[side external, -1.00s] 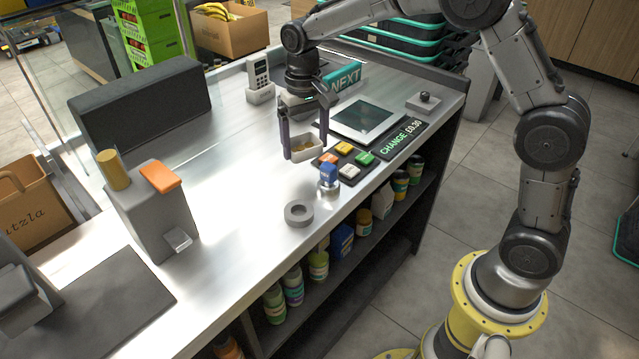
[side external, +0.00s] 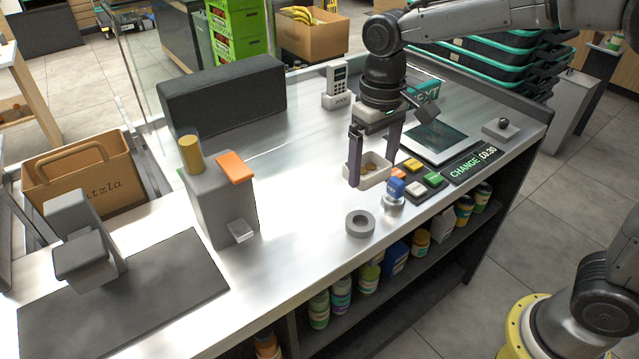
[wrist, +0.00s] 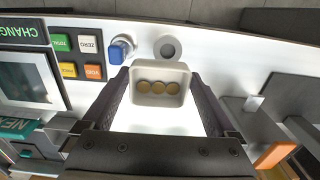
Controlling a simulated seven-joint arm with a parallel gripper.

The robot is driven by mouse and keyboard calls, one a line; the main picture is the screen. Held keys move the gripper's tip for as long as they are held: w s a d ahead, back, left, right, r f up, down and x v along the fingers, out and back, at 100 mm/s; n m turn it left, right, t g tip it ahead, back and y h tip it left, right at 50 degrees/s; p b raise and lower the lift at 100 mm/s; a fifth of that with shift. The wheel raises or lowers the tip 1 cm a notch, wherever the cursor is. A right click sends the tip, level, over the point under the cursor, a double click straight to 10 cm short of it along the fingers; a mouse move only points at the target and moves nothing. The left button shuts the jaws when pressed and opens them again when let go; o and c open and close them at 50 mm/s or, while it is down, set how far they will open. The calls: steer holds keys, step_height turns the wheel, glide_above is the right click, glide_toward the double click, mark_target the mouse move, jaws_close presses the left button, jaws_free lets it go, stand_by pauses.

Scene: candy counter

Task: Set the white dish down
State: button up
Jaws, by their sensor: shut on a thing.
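The white dish (side external: 371,182) is a small square-cornered tray. It is between the two dark fingers of my gripper (side external: 374,172), which is shut on it. In the wrist view the dish (wrist: 158,101) lies level between the fingertips, with three gold coins (wrist: 158,87) in a row inside. The dish is at or just above the metal counter, left of the button pad. I cannot tell whether its underside touches the counter.
A blue-topped stamp (side external: 393,196) and a grey ring (side external: 360,224) stand close in front of the dish. The coloured button pad (side external: 424,180) and CHANGE display (side external: 470,164) are to the right. A grey dispenser (side external: 219,207) stands left. Bare counter lies between dispenser and dish.

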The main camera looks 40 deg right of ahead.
glide_toward(326, 202)
steer(key=shift+s+d+f, duration=0.2)
steer(key=shift+s+f, duration=0.35)
steer(key=shift+s, duration=0.15)
steer(key=shift+w+a+f, duration=0.15)
steer(key=shift+w+f, duration=0.35)
steer(key=shift+f, duration=0.15)
steer(key=shift+w+f, duration=0.15)
steer(key=shift+f, duration=1.5)
steer(key=shift+f, duration=0.2)
steer(key=o, duration=1.2)
steer(key=shift+c, duration=0.2)
steer(key=shift+r, duration=0.1)
